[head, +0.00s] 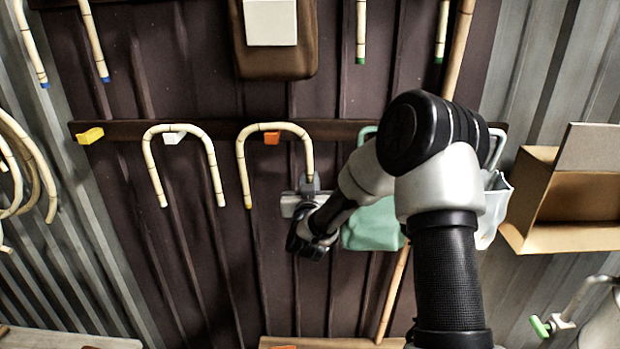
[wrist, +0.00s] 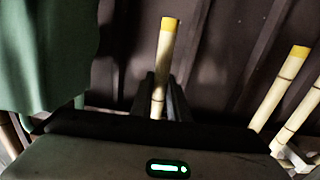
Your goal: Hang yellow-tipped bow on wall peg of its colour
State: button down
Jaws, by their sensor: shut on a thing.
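The yellow-tipped bow (head: 276,126) is an upside-down U of pale rattan with dark bands. Its left leg ends in a yellow tip. Its arch is at the orange peg (head: 271,138); I cannot tell whether it rests on the peg or is in front of it. My gripper (head: 309,187) is shut on the bow's right leg near its lower end. In the wrist view the held leg (wrist: 159,85) stands between the jaws, its yellow tip showing. The other yellow-tipped leg (wrist: 280,88) is at right. The yellow peg (head: 90,136) is bare at the rail's left end.
A white-tipped bow (head: 183,128) hangs at the white peg (head: 173,138), between the yellow and orange pegs. A green bag (head: 372,226) hangs just right of my gripper and also shows in the wrist view (wrist: 45,50). A cardboard box (head: 570,195) is at far right.

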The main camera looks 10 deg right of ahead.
jog(key=shift+w+f, duration=0.15)
jog(key=shift+f, duration=0.05)
jog(key=c, duration=2.1)
grip_release()
jog(key=shift+b, duration=0.3)
jog(key=o, duration=0.4)
jog(key=shift+r+p, duration=0.15)
jog(key=shift+p, duration=0.35)
